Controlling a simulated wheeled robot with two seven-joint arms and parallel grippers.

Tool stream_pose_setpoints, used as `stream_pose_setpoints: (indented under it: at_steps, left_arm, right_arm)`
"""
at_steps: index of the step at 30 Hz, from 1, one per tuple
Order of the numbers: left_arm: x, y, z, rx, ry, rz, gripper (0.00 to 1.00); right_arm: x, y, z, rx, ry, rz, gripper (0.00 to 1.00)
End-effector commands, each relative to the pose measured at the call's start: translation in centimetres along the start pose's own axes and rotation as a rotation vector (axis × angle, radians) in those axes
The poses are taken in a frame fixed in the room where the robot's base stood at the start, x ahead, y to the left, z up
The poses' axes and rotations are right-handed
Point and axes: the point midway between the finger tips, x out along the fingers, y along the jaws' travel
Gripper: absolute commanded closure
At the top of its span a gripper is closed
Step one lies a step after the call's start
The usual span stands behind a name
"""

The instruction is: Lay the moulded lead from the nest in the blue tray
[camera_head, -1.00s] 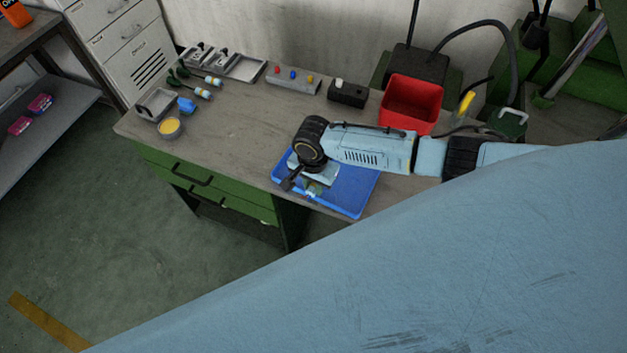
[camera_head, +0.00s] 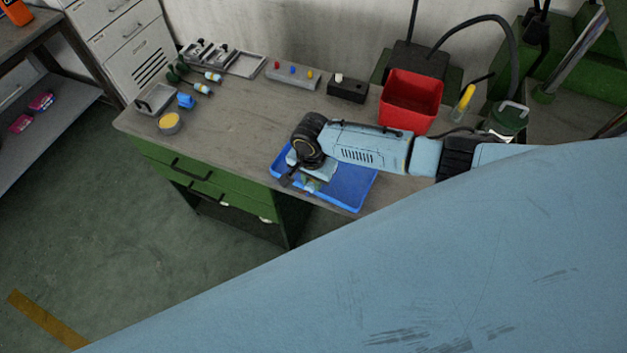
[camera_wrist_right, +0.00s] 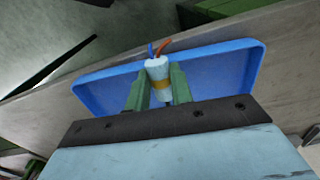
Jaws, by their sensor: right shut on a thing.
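The moulded lead (camera_wrist_right: 158,76) is a pale cylinder with a yellow-orange band; a blue and an orange wire come out of its far end. My right gripper (camera_wrist_right: 158,88) is shut on it, with one green finger on each side. The gripper also shows in the head view (camera_head: 309,184), over the left part of the blue tray (camera_head: 352,190). The tray lies behind the lead in the right wrist view (camera_wrist_right: 222,72) and looks empty there. I cannot tell whether the lead touches the tray floor. My left gripper is not in view.
A red bin (camera_head: 410,98) stands behind my right forearm, beside a black box (camera_head: 347,89). A button panel (camera_head: 293,76), small metal trays (camera_head: 245,65) and a yellow-topped pot (camera_head: 169,123) sit along the back and left. The bench between them and the blue tray is clear.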

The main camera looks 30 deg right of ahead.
Motion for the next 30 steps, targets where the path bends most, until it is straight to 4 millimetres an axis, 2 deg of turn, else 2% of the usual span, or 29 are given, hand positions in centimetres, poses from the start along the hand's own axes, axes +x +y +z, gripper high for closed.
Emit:
stream_pose_setpoints:
  at_steps: [1, 2, 3, 9, 23, 26, 30]
  left_arm:
    - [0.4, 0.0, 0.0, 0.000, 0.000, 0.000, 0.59]
    - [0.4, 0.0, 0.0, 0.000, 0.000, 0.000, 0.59]
    - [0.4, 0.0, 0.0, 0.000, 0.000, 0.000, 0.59]
    - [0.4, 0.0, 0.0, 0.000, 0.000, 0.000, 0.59]
    - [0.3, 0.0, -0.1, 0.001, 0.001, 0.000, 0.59]
    - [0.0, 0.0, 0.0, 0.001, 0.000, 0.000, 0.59]
    - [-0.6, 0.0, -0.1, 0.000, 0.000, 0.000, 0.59]
  right_arm:
    - [2.0, 1.0, 1.1, -0.005, -0.013, 0.013, 1.00]
    - [2.0, 1.0, 1.1, -0.005, -0.013, 0.013, 1.00]
    - [2.0, 1.1, 1.1, -0.004, -0.013, 0.014, 0.75]
    - [2.0, 1.2, 1.1, -0.005, -0.013, 0.015, 0.52]
    - [1.7, 1.3, 0.8, -0.004, -0.010, 0.016, 0.52]
    - [0.8, 1.2, 0.8, -0.004, -0.009, 0.014, 0.52]
    - [-2.0, 1.1, 0.7, -0.002, -0.007, 0.007, 0.52]
